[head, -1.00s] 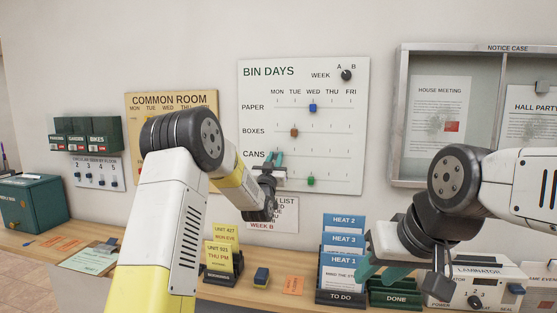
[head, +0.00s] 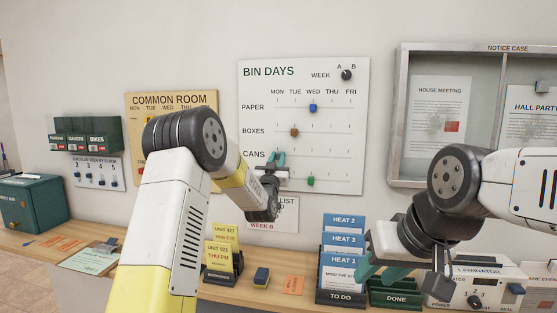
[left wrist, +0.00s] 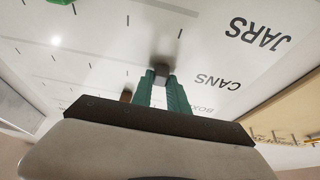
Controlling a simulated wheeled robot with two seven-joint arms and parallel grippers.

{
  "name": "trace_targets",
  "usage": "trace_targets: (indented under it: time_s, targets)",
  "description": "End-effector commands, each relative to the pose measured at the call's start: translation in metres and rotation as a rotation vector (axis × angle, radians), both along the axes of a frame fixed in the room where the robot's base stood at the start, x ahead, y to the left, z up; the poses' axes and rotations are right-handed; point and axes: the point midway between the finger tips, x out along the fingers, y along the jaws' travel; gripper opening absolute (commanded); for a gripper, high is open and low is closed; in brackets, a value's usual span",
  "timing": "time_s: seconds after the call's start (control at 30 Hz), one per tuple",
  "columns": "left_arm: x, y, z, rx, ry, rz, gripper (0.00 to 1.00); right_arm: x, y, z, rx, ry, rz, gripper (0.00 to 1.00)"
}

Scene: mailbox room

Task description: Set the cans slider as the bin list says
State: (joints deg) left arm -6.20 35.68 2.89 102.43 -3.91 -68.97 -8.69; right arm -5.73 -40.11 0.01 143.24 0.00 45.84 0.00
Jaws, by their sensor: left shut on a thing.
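The white BIN DAYS board (head: 345,130) on the wall has rows for paper, boxes and cans, and a lower row. My left gripper (head: 277,160) is at the cans row, near the Monday column. In the left wrist view its green fingers (left wrist: 161,80) are shut on the dark grey cans slider (left wrist: 162,69). In the head view the gripper hides that slider. The bin list (head: 286,213) below the board is partly covered by my left arm; "WEEK B" is readable. The week knob (head: 346,75) sits top right. My right gripper (head: 376,272) is open and empty before the counter.
The blue paper slider (head: 313,107) is at Wednesday, the brown boxes slider (head: 294,132) at Tuesday, the green lower slider (head: 310,181) near Wednesday. A notice case (head: 400,120) is at right.

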Motion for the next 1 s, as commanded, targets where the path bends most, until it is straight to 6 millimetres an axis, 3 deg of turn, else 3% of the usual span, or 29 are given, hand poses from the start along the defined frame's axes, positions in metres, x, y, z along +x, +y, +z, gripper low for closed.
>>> trace_targets:
  time_s: [0.4, 0.6, 0.8, 1.0]
  targets:
    - [-0.016, -0.103, -0.001, 0.000, 0.000, -0.010, 0.00, 0.000, 0.000, 0.000, 0.000, 0.000, 0.000, 0.36]
    - [-0.022, -0.146, -0.001, 0.000, 0.001, -0.007, 0.00, 0.000, 0.000, 0.000, 0.000, 0.000, 0.000, 0.36]
    - [-0.025, -0.170, -0.001, 0.001, 0.001, -0.004, 0.00, 0.000, 0.000, 0.000, 0.000, 0.000, 0.000, 0.36]
    - [-0.026, -0.176, -0.001, 0.001, 0.002, -0.003, 0.00, 0.000, 0.000, 0.000, 0.000, 0.000, 0.000, 0.36]
